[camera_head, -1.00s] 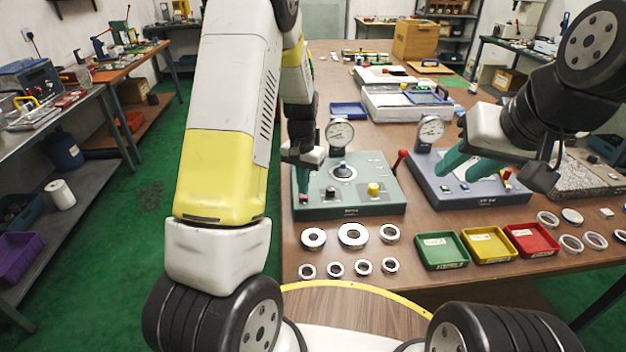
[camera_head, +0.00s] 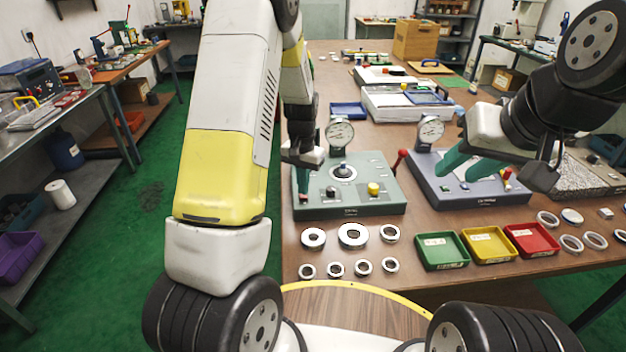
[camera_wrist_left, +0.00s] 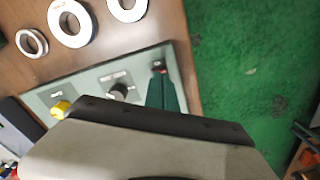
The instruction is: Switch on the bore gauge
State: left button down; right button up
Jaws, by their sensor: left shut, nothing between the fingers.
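A grey-green gauge stand (camera_head: 345,205) with a round dial (camera_head: 339,133), a central post, a yellow knob (camera_head: 374,189) and a dark knob stands at the front of the table. A small red switch (camera_wrist_left: 157,66) sits near its left corner. My left gripper (camera_head: 304,187) is shut and empty, its green fingertips pointing down at the red switch. In the left wrist view the fingertips (camera_wrist_left: 158,80) are right beside the switch; I cannot tell whether they touch it. My right gripper (camera_head: 462,170) is apparently open, over a second, blue-grey gauge stand (camera_head: 480,200).
Several metal rings (camera_head: 352,235) lie in front of the grey-green stand. Green (camera_head: 441,265), yellow (camera_head: 488,260) and red (camera_head: 532,254) trays stand to their right. A red-tipped lever (camera_head: 401,157) rises between the stands. The table's left edge is close to my left gripper.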

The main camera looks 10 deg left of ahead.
pick_arm(q)
jog(key=shift+f, duration=0.9)
dwell(0.3)
jog(key=shift+r, duration=3.55)
jog(key=s+d+r+n+t+h, duration=0.1)
jog(key=s+r+t, duration=0.1)
jog(key=s+r, duration=0.45)
jog(key=s+r+t+h, duration=0.1)
jog(key=s+r, duration=0.3)
jog(key=r, duration=0.6)
jog(key=s+d+r+n+t, duration=0.1)
jog(key=s+r+t, duration=0.2)
jog(key=s, duration=1)
jog(key=shift+v, duration=1.1)
